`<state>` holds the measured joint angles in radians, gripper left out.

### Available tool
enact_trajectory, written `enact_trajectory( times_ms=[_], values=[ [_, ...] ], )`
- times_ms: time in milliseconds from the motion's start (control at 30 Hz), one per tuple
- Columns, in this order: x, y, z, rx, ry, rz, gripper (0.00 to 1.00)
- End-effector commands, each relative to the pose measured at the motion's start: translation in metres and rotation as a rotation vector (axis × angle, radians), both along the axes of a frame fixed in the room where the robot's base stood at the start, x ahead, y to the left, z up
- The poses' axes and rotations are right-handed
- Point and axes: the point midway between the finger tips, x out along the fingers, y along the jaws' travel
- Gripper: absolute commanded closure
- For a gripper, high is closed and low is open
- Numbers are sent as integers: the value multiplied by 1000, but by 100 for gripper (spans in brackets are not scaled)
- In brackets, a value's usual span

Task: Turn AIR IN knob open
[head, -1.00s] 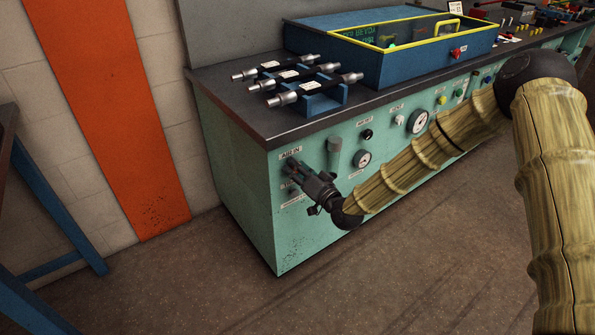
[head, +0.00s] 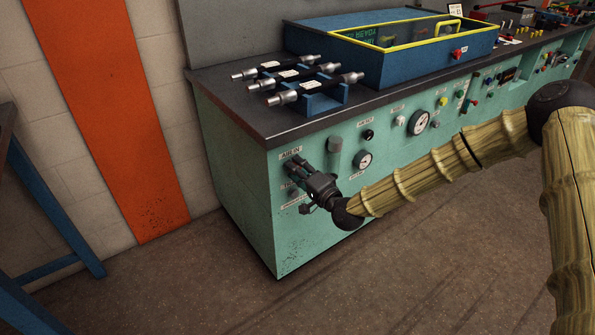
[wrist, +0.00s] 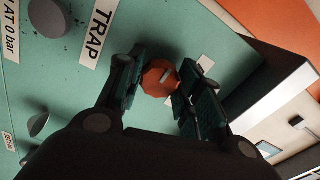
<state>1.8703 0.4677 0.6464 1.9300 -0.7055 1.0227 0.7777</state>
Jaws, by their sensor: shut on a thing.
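The AIR IN knob is an orange-red, many-sided knob (wrist: 160,77) with a pale mark on its face. It sits between the two dark fingers of my gripper (wrist: 162,88) in the wrist view, and the fingers are shut on it. In the head view my gripper (head: 297,168) reaches the panel just below the AIR IN label (head: 290,152), and the knob is hidden behind the fingers there. In the wrist view a pale label (wrist: 206,62) beside the knob is partly covered by a finger.
A TRAP label (wrist: 97,35) and a grey round knob (wrist: 47,18) are on the green panel (wrist: 75,70). The floor in front is clear.

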Motion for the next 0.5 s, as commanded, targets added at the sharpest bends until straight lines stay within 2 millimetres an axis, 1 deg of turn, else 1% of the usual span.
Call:
enact_trajectory(
  times_ms=[400, 433, 500],
  values=[
    [0, -1, -1, 5, 5, -2, 88],
    [0, -1, -1, 5, 5, -2, 61],
    [0, -1, -1, 5, 5, -1, 48]
  ],
)
